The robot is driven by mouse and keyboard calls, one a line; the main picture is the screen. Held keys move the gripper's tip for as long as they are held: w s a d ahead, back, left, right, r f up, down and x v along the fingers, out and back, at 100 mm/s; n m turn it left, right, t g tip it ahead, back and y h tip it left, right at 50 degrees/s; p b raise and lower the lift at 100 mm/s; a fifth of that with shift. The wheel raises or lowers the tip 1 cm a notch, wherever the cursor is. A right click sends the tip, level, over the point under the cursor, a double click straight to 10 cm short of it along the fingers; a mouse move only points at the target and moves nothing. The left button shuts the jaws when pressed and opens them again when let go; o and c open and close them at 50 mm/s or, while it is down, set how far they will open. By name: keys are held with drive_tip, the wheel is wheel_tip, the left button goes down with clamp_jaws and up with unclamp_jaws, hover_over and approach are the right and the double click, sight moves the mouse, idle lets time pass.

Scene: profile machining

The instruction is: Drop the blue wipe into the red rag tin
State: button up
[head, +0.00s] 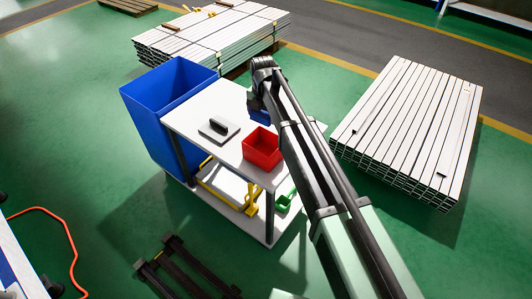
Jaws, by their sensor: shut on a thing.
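The red rag tin (262,154) is an open square box on the top of a white trolley, near its right front corner. My arm reaches over the trolley from the lower right. My gripper (257,104) hangs at the arm's far end, dark and partly hidden by the arm. It is shut on the blue wipe (260,116), of which a small blue patch shows. The wipe appears just beyond the tin's far edge in the picture. Its height above the trolley top is hard to tell.
A grey plate with a black handle (218,129) lies left of the tin on the trolley top (195,108). A tall blue bin (165,100) stands at the trolley's left. Yellow and green items lie on the lower shelf. Profile stacks (410,130) stand right and behind.

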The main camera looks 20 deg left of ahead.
wheel_tip(320, 180, down, 5)
drive_tip(key=b, duration=0.3)
drive_tip(key=shift+r, duration=0.2)
drive_tip(key=o, duration=0.7)
drive_tip(key=shift+c, duration=0.2)
drive_tip(key=shift+r, duration=0.15)
wheel_tip(320, 180, up, 11)
drive_tip(key=p, duration=1)
drive_tip(key=shift+p, duration=0.35)
drive_tip(key=shift+f, duration=0.2)
